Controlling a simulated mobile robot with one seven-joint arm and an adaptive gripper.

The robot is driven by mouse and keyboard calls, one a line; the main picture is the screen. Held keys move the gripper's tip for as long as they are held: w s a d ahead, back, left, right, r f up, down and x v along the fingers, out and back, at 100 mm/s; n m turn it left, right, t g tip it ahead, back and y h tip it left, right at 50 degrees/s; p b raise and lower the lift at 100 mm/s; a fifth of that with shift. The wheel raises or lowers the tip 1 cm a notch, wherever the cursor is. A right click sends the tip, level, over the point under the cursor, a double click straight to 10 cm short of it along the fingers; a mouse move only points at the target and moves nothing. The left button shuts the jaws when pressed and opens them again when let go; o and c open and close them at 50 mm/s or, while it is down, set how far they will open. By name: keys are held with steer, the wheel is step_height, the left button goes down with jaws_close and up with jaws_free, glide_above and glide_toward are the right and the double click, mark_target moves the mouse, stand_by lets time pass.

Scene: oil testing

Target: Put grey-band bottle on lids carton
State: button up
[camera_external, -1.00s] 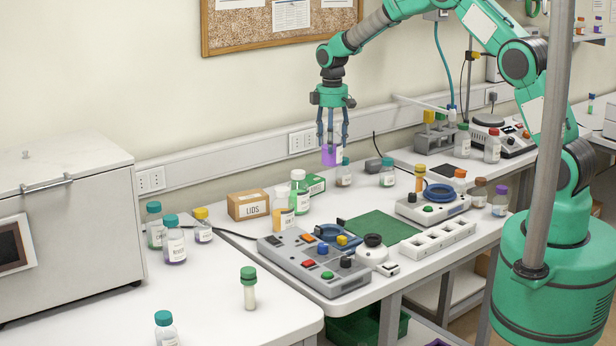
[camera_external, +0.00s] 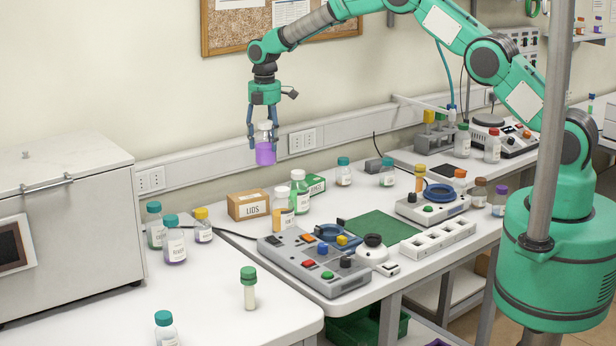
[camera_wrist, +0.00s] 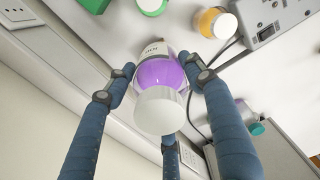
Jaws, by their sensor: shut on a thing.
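My gripper (camera_external: 264,146) is shut on a bottle with a whitish cap and purple contents (camera_external: 265,155), held upright in the air. In the wrist view the held bottle (camera_wrist: 160,75) sits between the blue fingers, cap toward the camera, with a pale label partly visible; a grey band cannot be made out clearly. The brown lids carton (camera_external: 247,206) stands on the bench below and slightly left of the held bottle, with clear air between them. Its top looks bare.
The grey control box (camera_external: 314,262) is in front. A wall trunking runs behind.

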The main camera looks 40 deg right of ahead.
mark_target(260, 159)
steer(key=shift+w+a+r+n, duration=0.15)
steer(key=shift+a+n, duration=0.35)
steer(key=shift+a, duration=0.6)
steer(key=shift+f+p, duration=0.7)
steer(key=shift+f, duration=2.45)
steer(key=shift+f+p, duration=0.35)
steer(key=shift+f, duration=1.5)
steer(key=shift+f, duration=0.15)
steer(key=o, duration=1.6)
steer(key=shift+c, duration=0.2)
